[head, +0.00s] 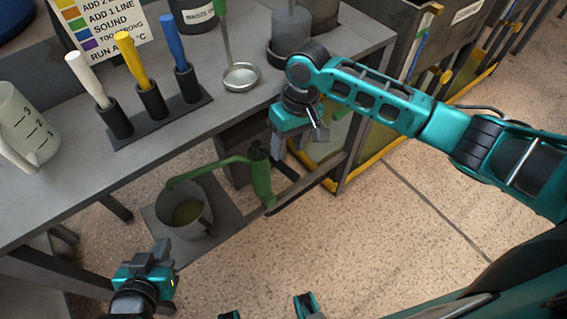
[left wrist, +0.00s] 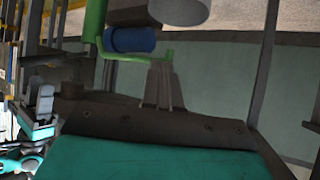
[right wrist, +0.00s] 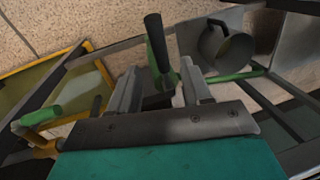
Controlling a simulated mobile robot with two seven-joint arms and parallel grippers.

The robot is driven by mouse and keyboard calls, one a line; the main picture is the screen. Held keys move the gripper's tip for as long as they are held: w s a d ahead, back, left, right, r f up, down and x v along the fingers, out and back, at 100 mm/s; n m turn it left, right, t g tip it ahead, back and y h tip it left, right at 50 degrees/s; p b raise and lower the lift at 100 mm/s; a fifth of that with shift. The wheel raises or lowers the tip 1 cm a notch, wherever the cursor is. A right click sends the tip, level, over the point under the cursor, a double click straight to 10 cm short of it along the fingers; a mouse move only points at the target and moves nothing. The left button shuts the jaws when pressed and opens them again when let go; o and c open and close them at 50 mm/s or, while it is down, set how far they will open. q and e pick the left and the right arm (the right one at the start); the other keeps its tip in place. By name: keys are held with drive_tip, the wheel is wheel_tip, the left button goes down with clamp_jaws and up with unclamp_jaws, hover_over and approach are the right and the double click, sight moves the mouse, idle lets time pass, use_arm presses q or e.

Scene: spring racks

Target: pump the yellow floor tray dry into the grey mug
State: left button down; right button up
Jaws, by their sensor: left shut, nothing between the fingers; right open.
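The grey mug (head: 204,222) stands on a low plate under the bench, with murky yellow-green liquid inside; it also shows in the right wrist view (right wrist: 212,50). A green hand pump (head: 262,182) stands beside it, its spout reaching over the mug. The pump has a dark handle (right wrist: 156,45). The yellow floor tray (head: 352,178) lies at the right, with greenish liquid visible in the right wrist view (right wrist: 35,95). My right gripper (right wrist: 160,92) is open, above the pump, with the handle in view between its fingers. My left gripper (head: 160,250) is shut and empty, in front of the mug.
On the bench stand a rack (head: 155,120) with white, yellow and blue handles, a measuring jug (head: 25,125), a ladle (head: 241,77) and a grey canister (head: 291,35). Bench edge and dark rails border the low plate (head: 228,215). The floor in front is clear.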

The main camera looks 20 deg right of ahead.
sight(284, 164)
drive_tip(key=f, duration=0.2)
drive_tip(key=f+b, duration=0.1)
drive_tip(key=f, duration=0.1)
drive_tip(key=a+f, duration=0.1)
drive_tip(key=f, duration=0.1)
drive_tip(key=shift+s+a+f, duration=0.1)
drive_tip(key=shift+s+f, duration=0.05)
drive_tip(key=shift+f, duration=0.2)
clamp_jaws()
idle(0.3)
